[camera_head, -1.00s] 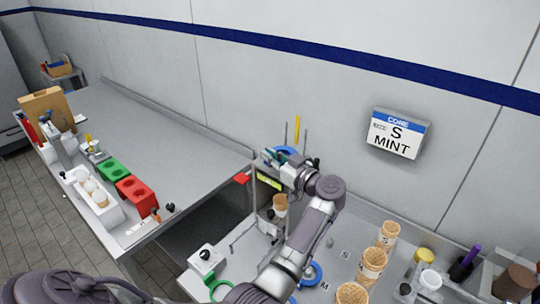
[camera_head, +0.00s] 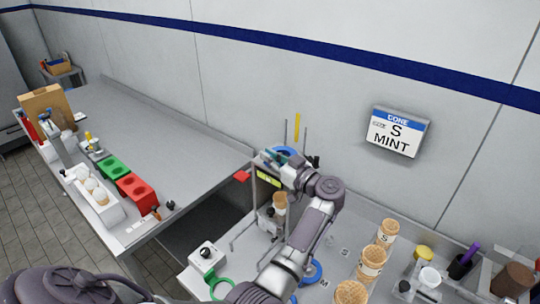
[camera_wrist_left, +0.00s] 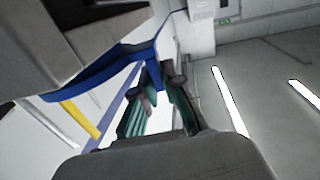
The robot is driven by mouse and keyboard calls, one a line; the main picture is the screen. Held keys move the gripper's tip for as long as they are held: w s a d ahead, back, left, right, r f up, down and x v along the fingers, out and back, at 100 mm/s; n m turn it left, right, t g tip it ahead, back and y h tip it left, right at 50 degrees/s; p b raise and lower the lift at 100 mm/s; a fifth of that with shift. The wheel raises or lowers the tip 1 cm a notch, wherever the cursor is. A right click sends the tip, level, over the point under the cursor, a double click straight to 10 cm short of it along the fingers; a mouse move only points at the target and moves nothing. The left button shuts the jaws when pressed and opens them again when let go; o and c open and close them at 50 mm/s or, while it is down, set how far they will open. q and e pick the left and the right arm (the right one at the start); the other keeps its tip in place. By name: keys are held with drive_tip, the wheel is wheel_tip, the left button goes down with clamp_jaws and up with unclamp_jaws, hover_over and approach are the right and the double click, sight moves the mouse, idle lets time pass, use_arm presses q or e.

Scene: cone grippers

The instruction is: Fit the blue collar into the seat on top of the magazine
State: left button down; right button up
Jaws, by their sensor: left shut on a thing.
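My left gripper (camera_head: 274,157) is at the top of the magazine (camera_head: 257,196), a metal frame with upright rods and a yellow label. It is shut on the blue collar (camera_head: 285,150). In the left wrist view the collar (camera_wrist_left: 100,80) passes close to the teal fingertips of the left gripper (camera_wrist_left: 158,90). The gripper hides much of the collar and the seat, so I cannot tell whether the collar is in the seat. My right gripper is not in view.
A yellow rod (camera_head: 297,127) stands up beside the collar. A cone (camera_head: 280,203) hangs low in the magazine. Another blue ring (camera_head: 311,272) and a green ring (camera_head: 221,288) lie on the near counter. Several cones stand at right. A sign (camera_head: 397,132) hangs on the wall.

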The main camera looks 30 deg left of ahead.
use_arm(q)
drive_tip(key=shift+f+b, duration=0.3)
drive_tip(key=shift+f, duration=0.35)
drive_tip(key=c, duration=1.2)
unclamp_jaws()
wheel_tip(320, 180, up, 10)
drive_tip(key=shift+f, duration=0.1)
